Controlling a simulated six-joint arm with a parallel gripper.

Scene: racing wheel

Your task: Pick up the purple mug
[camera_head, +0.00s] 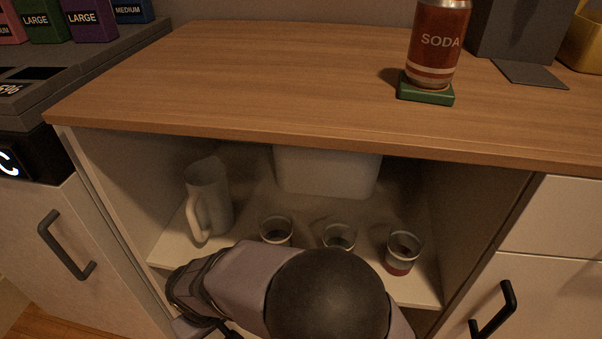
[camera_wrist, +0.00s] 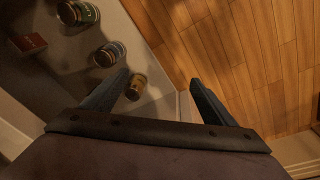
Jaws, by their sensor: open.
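No clearly purple mug shows in either view. A tall pale grey pitcher or mug (camera_head: 212,193) with a handle stands at the left of the open cabinet shelf in the head view; its colour is hard to judge in the dim light. My gripper (camera_wrist: 158,78) is open in the wrist view, its two dark fingers spread wide. A small jar-like cup (camera_wrist: 136,88) shows beside the left finger, and I cannot tell how far it is from it. In the head view my arm covers the front of the shelf and the fingertips cannot be made out.
Three small cups, left (camera_head: 276,230), middle (camera_head: 339,237) and right (camera_head: 403,252), stand along the shelf (camera_head: 163,250). A white bin (camera_head: 328,172) is behind them. The wooden countertop (camera_head: 260,75) overhangs the shelf and holds a soda can (camera_head: 436,45) on a green coaster (camera_head: 425,94).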

